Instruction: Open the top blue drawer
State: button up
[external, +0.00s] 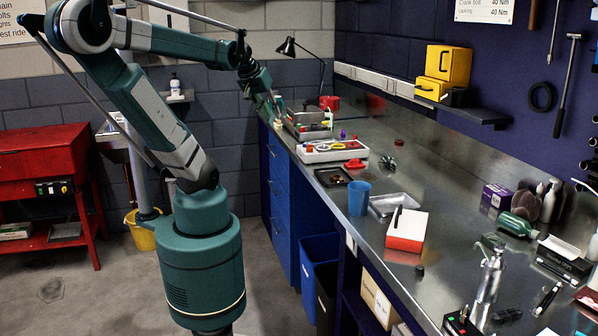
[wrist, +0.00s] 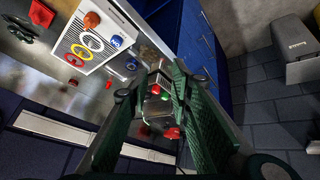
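The blue drawer cabinet (external: 281,222) stands under the far end of the metal bench, with several drawers stacked in its front. The top blue drawer (external: 277,157) is just below the bench top and looks closed. My gripper (external: 274,117) is above the bench's far corner, higher than the drawer and apart from it. In the wrist view the two green fingers of my gripper (wrist: 163,85) are spread, with no drawer handle between them. Blue drawer fronts (wrist: 200,45) show beyond the fingers at the upper middle; which one is the top drawer is hard to tell there.
A desk lamp (external: 307,52) stands behind. A blue bin (external: 318,262) stands nearer along the bench. The floor before the drawers is clear.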

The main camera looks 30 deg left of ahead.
jog(key=w+a+r+n+h+b, duration=0.1)
jog(key=w+a+n+h, duration=0.3)
jog(key=w, duration=0.7)
jog(key=w+a+n+h+b, duration=0.15)
jog(key=w+a, duration=0.35)
jog(key=w, duration=0.5)
jog(key=w+a+f+n+t+h, duration=0.15)
jog(key=w+a, duration=0.25)
jog(key=a, duration=0.6)
jog(key=w+a+n+t+h, duration=0.1)
jog(key=w+a+t+h, duration=0.25)
jog(key=a, duration=0.65)
send_near(271, 151)
jog(key=w, duration=0.3)
jog(key=shift+d+f, duration=0.2)
jog(key=shift+w+d+b, duration=0.1)
jog(key=shift+w+b, duration=0.05)
jog(key=shift+b, duration=0.15)
jog(key=shift+f+b+x, duration=0.1)
jog(key=shift+b+x, duration=0.35)
jog(key=shift+x, duration=1.4)
jog(key=shift+f+b+x, duration=0.15)
jog(key=shift+b+x, duration=0.3)
jog(key=shift+x, duration=1.45)
